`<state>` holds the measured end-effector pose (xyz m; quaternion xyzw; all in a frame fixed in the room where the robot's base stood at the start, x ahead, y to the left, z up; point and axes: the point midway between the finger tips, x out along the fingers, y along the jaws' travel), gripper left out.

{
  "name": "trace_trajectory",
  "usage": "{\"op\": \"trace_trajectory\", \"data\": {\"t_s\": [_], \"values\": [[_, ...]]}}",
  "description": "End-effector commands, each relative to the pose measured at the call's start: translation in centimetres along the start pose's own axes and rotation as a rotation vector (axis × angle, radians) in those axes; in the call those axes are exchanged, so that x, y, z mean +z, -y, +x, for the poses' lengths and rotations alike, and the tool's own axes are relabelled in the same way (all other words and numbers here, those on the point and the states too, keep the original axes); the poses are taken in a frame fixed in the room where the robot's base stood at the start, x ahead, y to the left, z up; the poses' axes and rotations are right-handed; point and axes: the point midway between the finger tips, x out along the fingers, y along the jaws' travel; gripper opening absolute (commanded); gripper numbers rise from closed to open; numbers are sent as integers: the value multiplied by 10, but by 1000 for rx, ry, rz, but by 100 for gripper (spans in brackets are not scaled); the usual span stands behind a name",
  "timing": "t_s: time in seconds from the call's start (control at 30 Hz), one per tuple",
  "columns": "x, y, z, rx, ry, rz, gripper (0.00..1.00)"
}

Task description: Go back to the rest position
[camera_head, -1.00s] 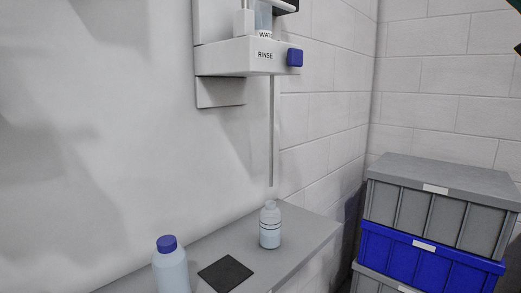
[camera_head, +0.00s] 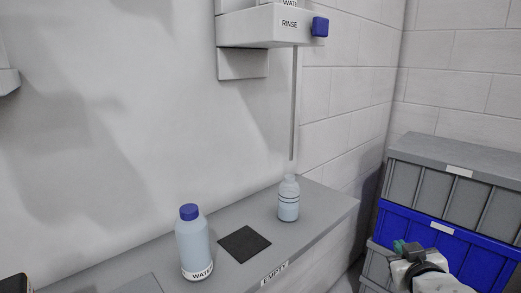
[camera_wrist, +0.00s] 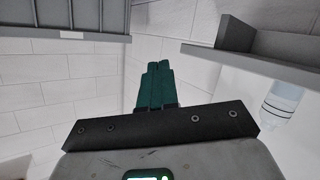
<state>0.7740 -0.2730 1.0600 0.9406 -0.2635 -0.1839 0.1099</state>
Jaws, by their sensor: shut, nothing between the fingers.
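My gripper (camera_head: 399,246) shows at the lower right of the head view, in front of the stacked crates and apart from the shelf. In the wrist view its green fingers (camera_wrist: 156,86) are together with nothing between them. A clear bottle without a cap (camera_head: 288,198) stands upright on the grey shelf (camera_head: 325,205); a bottle also shows at the right edge of the wrist view (camera_wrist: 282,103). A bottle with a blue cap (camera_head: 193,240), labelled WATER, stands upright further left on the shelf.
A dark square pad (camera_head: 244,244) lies between the bottles. An EMPTY label (camera_head: 274,273) is on the shelf's front edge. A RINSE dispenser (camera_head: 270,25) with a blue knob (camera_head: 320,27) and a thin hanging tube is above. Grey and blue crates (camera_head: 450,245) are stacked at right.

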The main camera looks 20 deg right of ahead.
Motion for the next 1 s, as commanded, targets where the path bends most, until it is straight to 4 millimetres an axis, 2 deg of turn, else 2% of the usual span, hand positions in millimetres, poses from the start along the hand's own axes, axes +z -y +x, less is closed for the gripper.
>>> {"op": "trace_trajectory", "data": {"t_s": [0.03,0.2,0.33,0.4,0.5,0.6,0.7,0.8,1.0], "values": [[28,24,-6,-57,77,5,0],[121,87,-43,-228,349,6,0],[191,121,-88,-345,568,-26,0],[225,133,-117,-402,685,-54,0],[267,140,-157,-465,838,-101,0],[296,139,-190,-507,955,-145,0],[313,136,-211,-531,1030,-176,0],[320,134,-220,-540,1065,-191,0],[321,133,-222,-540,1070,-192,0]]}}
